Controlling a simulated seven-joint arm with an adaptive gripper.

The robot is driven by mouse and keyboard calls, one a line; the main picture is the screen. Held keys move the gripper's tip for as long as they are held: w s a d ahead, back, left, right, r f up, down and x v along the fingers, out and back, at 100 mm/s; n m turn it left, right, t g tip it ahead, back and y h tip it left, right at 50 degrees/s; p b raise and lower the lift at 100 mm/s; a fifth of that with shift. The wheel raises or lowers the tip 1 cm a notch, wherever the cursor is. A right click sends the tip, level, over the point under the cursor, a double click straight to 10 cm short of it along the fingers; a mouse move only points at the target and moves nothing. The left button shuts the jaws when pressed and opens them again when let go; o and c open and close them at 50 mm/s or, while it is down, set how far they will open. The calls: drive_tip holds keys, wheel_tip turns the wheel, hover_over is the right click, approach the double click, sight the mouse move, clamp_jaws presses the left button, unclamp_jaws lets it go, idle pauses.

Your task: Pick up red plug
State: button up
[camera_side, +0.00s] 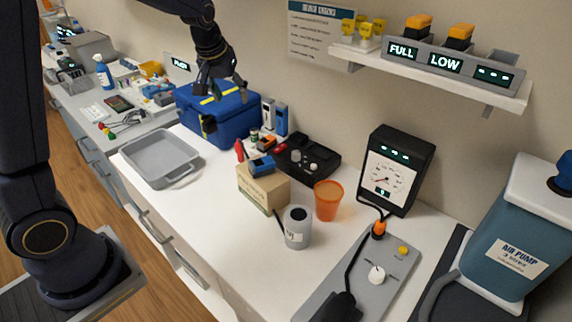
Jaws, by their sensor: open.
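A small red upright piece (239,150), possibly the red plug, stands behind the left part of a cardboard box (264,187). Its lower part is hidden by the box, and it is too small to tell its exact shape. My gripper (222,91) is open and empty, pointing down in front of the blue case. It is above and to the left of the red piece, clearly apart from it.
A blue case (232,122) stands behind. A grey tray (133,175) lies left. A black device (322,160), grey mug (298,236), orange cup (328,207) and gauge box (388,187) are right. A shelf (430,72) overhangs. The counter's front middle is clear.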

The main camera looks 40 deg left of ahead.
sight(240, 145)
drive_tip(key=shift+g, duration=0.6)
drive_tip(key=x, duration=1)
drive_tip(key=s+x, duration=0.1)
drive_tip(key=x, duration=0.4)
drive_tip(key=shift+a+f, duration=0.15)
drive_tip(key=x, duration=0.5)
drive_tip(key=shift+w+a+f, duration=0.25)
drive_tip(key=shift+a, duration=0.1)
clamp_jaws()
